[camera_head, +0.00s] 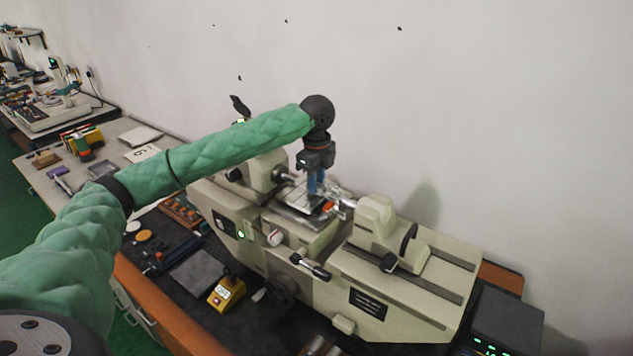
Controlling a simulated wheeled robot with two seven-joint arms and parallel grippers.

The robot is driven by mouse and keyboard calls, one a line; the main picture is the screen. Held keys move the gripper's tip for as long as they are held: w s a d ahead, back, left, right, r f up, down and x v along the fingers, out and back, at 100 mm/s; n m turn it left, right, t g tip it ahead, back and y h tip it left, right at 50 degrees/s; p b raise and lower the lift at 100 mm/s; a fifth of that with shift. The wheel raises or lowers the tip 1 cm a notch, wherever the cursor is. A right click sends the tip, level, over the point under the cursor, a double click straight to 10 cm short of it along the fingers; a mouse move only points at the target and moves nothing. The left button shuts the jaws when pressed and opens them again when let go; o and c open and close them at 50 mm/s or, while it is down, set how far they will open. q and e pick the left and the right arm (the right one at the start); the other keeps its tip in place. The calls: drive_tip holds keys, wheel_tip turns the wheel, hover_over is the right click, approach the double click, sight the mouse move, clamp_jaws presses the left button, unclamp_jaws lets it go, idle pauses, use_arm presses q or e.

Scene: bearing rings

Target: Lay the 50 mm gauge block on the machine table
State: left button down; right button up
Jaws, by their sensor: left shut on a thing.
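My left gripper (316,186) points down over the machine table (296,212), between the two heads of the beige measuring machine. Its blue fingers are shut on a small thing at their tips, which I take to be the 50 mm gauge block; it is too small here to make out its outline. I cannot tell whether it touches the table. A small orange-red patch (328,206) shows on the table just right of the fingertips. My right gripper is not in view.
The machine's left head (255,176) and right head (375,220) stand close on either side of the gripper. A yellow box (226,292) and a grey plate (198,270) lie on the dark bench mat in front. A black box (503,318) stands at right.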

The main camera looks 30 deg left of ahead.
use_arm(q)
drive_tip(key=shift+f, duration=0.3)
idle(0.6)
drive_tip(key=c, duration=1.2)
unclamp_jaws()
drive_tip(key=shift+o, duration=0.2)
drive_tip(key=shift+r, duration=4.3)
